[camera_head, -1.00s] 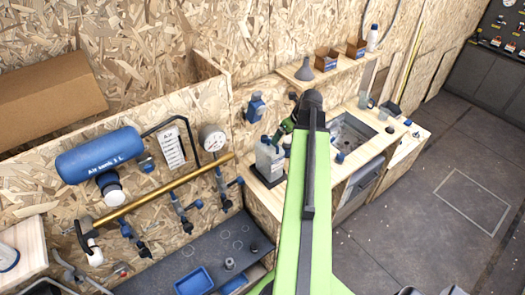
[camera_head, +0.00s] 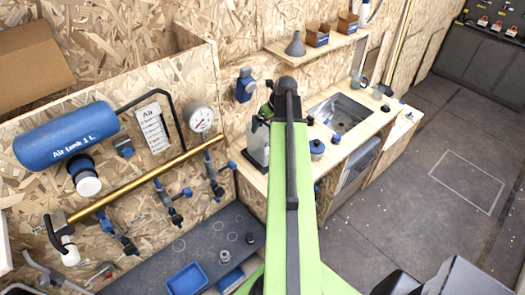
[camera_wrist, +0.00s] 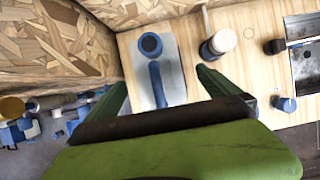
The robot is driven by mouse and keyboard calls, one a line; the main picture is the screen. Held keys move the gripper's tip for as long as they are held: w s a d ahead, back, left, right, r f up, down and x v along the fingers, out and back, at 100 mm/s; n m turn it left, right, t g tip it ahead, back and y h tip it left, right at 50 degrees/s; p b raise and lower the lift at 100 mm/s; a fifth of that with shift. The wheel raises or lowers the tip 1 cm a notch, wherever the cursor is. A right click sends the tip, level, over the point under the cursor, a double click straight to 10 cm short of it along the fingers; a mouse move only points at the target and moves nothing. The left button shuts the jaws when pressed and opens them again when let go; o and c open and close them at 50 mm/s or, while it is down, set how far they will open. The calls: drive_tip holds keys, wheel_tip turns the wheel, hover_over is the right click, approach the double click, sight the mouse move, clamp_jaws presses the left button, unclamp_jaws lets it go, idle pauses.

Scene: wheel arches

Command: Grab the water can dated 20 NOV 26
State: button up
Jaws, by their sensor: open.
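A translucent whitish can (camera_head: 257,153) stands on the wooden counter, partly hidden behind my arm in the head view. In the wrist view the can (camera_wrist: 172,84) is seen from above, with a blue cap and a blue handle. No date can be read on it. My gripper (camera_wrist: 161,78) is open, with its two dark green fingers on either side of the can's near part and nothing clearly gripped. Contact between fingers and can cannot be told.
A white-topped bottle (camera_wrist: 221,42) stands just right of the can in the wrist view. A sink (camera_head: 341,113) and a blue pot (camera_head: 317,149) lie further right. The OSB wall is close on the left. A brass pipe with valves (camera_head: 150,180) runs at left.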

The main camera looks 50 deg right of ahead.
sight(263, 128)
drive_tip(key=shift+w+f, duration=0.3)
drive_tip(key=shift+f, duration=0.3)
drive_tip(key=shift+r, duration=0.1)
drive_tip(key=b+x, duration=0.4)
drive_tip(key=shift+s+a+f, duration=0.15)
drive_tip(key=shift+a+f, duration=0.05)
drive_tip(key=shift+f, duration=0.2)
drive_tip(key=shift+f+b, duration=0.35)
drive_tip(key=shift+b, duration=0.15)
drive_tip(key=shift+r, duration=0.2)
drive_tip(key=shift+c, duration=0.3)
drive_tip(key=c, duration=2)
drive_tip(key=shift+r, duration=0.1)
